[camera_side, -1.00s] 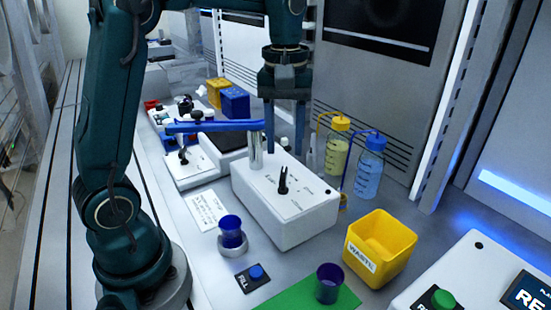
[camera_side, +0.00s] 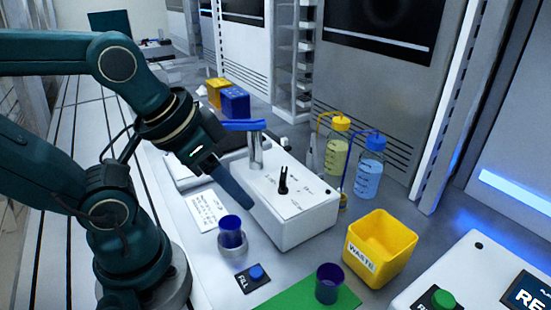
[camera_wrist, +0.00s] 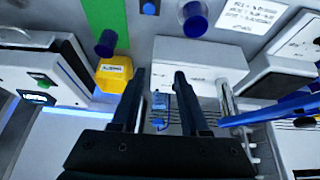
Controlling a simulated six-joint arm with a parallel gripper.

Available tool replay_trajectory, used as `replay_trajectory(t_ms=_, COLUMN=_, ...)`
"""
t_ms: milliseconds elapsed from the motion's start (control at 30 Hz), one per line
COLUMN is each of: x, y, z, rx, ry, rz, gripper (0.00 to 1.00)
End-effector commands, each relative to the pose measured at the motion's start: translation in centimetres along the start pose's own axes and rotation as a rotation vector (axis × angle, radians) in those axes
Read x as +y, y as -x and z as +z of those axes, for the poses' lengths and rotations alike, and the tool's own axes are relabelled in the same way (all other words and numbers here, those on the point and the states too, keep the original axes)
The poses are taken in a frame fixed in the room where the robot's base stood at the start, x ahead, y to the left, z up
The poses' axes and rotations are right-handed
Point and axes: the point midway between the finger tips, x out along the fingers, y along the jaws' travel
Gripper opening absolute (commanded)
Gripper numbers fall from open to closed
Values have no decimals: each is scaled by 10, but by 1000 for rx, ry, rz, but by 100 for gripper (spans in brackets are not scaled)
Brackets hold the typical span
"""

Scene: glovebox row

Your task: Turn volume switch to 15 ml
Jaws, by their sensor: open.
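The volume switch (camera_side: 283,180) is a small black upright knob on top of the white dispenser box (camera_side: 300,222) in the side view. Small markings surround it, too small to read. My gripper (camera_side: 247,206) is tilted down to the right, at the left side of the box and apart from the switch. In the wrist view my gripper (camera_wrist: 160,74) is open with nothing between its fingers. The white box (camera_wrist: 195,55) lies beyond the fingertips there, and I cannot make out the switch in that view.
A blue lever (camera_side: 243,125) on a metal post stands at the back of the box. A blue cup (camera_side: 231,230), a fill button (camera_side: 256,272), a yellow waste bin (camera_side: 382,246) and another cup (camera_side: 328,285) stand in front. Yellow (camera_side: 337,150) and blue (camera_side: 368,170) bottles stand behind.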

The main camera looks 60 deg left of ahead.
Motion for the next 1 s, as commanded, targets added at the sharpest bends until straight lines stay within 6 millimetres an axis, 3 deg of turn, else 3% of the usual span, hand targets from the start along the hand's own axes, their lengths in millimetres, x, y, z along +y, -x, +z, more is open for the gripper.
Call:
replay_trajectory(t_ms=167, x=0, y=13, z=-11, rx=-17, ry=134, rz=-3, gripper=45)
replay_trajectory(t_ms=467, x=-12, y=22, z=-66, rx=-172, ry=497, rz=-68, gripper=45)
replay_trajectory(t_ms=700, x=-31, y=-5, z=-106, rx=-318, ry=742, rz=-154, gripper=45)
replay_trajectory(t_ms=1000, x=-50, y=-47, z=-118, rx=-435, ry=829, rz=-211, gripper=45)
